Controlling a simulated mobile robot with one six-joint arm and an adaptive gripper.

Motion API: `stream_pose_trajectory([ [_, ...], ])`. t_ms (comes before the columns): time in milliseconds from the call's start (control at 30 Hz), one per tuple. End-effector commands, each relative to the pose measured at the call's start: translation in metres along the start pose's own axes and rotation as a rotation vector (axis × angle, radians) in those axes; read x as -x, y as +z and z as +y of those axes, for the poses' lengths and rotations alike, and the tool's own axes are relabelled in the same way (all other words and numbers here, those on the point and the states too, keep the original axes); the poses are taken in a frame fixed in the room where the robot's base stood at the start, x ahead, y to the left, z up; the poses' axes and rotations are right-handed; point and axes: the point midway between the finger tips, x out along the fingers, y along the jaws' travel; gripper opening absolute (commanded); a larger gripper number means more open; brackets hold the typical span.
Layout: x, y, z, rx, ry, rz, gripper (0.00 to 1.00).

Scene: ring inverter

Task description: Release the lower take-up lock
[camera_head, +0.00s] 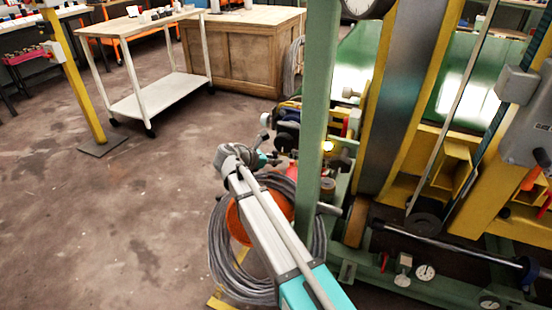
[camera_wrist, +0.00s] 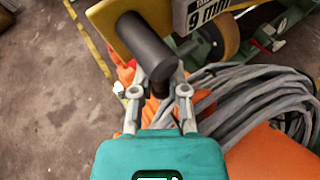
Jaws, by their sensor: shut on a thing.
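In the wrist view a thick black cylindrical knob (camera_wrist: 147,46) sticks out from a yellow plate (camera_wrist: 108,25). My gripper (camera_wrist: 161,78) has its two grey fingers closed on the lower end of this knob, one finger on each side. I take the knob to be the lower take-up lock, but no label on it confirms this. In the head view my arm reaches from the bottom middle toward the green machine frame (camera_head: 323,100). My gripper is small there and partly lost among machine parts, so its hold does not show clearly.
A grey cable coil (camera_wrist: 262,98) and an orange surface (camera_wrist: 265,152) lie close to the right of my gripper. A plate marked "9 mm" (camera_wrist: 208,14) is above. Clear brown floor (camera_head: 120,215) spreads left; a white trolley (camera_head: 165,92) stands behind.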

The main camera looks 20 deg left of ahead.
Motion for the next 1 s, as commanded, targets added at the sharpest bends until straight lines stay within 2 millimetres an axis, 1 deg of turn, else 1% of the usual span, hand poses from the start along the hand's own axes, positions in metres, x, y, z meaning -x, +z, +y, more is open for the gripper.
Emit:
stream_pose_trajectory([
  [33, 0.0012, 0.0026, 0.0001, -0.018, 0.007, 0.014, 0.00],
  [133, 0.0010, 0.0011, 0.0012, -0.041, 0.016, 0.030, 0.00],
  [367, 0.0001, 0.0001, 0.0013, -0.043, 0.016, 0.031, 0.00],
  [400, 0.0001, 0.0001, 0.0012, -0.043, 0.016, 0.031, 0.24],
  [567, 0.0000, 0.0002, 0.0012, -0.043, 0.015, 0.031, 0.53],
  [600, 0.0000, 0.0002, 0.0012, -0.043, 0.015, 0.031, 0.55],
  [1000, -0.0006, -0.0001, 0.0009, -0.038, 0.013, 0.028, 0.55],
])
